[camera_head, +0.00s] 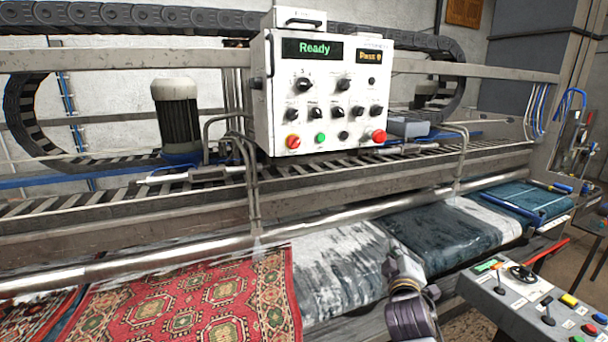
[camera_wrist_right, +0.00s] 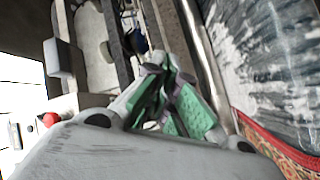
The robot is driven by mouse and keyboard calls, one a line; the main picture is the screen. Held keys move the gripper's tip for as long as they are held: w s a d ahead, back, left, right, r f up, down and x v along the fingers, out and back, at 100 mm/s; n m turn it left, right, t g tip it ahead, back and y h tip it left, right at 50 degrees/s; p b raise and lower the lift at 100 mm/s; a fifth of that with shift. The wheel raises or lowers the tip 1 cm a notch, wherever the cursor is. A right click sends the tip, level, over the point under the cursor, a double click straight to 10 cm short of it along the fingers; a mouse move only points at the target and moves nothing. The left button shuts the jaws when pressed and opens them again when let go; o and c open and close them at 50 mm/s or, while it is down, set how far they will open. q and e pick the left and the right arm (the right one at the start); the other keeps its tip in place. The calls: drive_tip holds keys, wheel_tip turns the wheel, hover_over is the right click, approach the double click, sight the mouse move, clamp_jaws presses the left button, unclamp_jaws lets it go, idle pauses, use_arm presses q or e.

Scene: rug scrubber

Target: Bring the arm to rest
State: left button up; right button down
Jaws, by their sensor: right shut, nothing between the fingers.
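My right arm rises from the bottom of the head view, with its right gripper (camera_head: 396,252) over the front edge of the machine bed, in front of the grey-and-white rug (camera_head: 335,265). In the right wrist view, the right gripper (camera_wrist_right: 172,78) shows its green-padded fingers shut, with nothing held. My left gripper is not in the head view.
The control box (camera_head: 325,95) shows "Ready" above the rail. A red patterned rug (camera_head: 190,305) lies at left, and a dark teal rug (camera_head: 435,235) lies right of the arm. A console (camera_head: 535,305) with levers and buttons stands close at right.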

drive_tip(key=s+f+m+g+y, duration=0.1)
drive_tip(key=s+f+m+g, duration=0.15)
drive_tip(key=s+f, duration=0.55)
drive_tip(key=s+f+m+g+y, duration=0.15)
drive_tip(key=s+f+g, duration=0.3)
drive_tip(key=f, duration=0.55)
drive_tip(key=s+a+f+m+g+y, duration=0.1)
drive_tip(key=s+f+g, duration=0.3)
drive_tip(key=s, duration=0.5)
drive_tip(key=s+a+f+m+g+y, duration=0.1)
drive_tip(key=s+a+f+m+g, duration=0.1)
drive_tip(key=s+f, duration=0.5)
drive_tip(key=s+f+g, duration=0.1)
drive_tip(key=s+f, duration=0.1)
drive_tip(key=f, duration=1.4)
drive_tip(key=s+f, duration=0.3)
drive_tip(key=f, duration=1.2)
drive_tip(key=s+d+f, duration=0.2)
drive_tip(key=s+f, duration=0.7)
drive_tip(key=s, duration=0.2)
drive_tip(key=s+d+f+g, duration=0.1)
drive_tip(key=s+d+f, duration=0.1)
drive_tip(key=s+f, duration=0.8)
drive_tip(key=shift+s+d+f+n+g, duration=0.15)
drive_tip(key=shift+s+d+n+g, duration=0.15)
drive_tip(key=shift+s+n, duration=0.1)
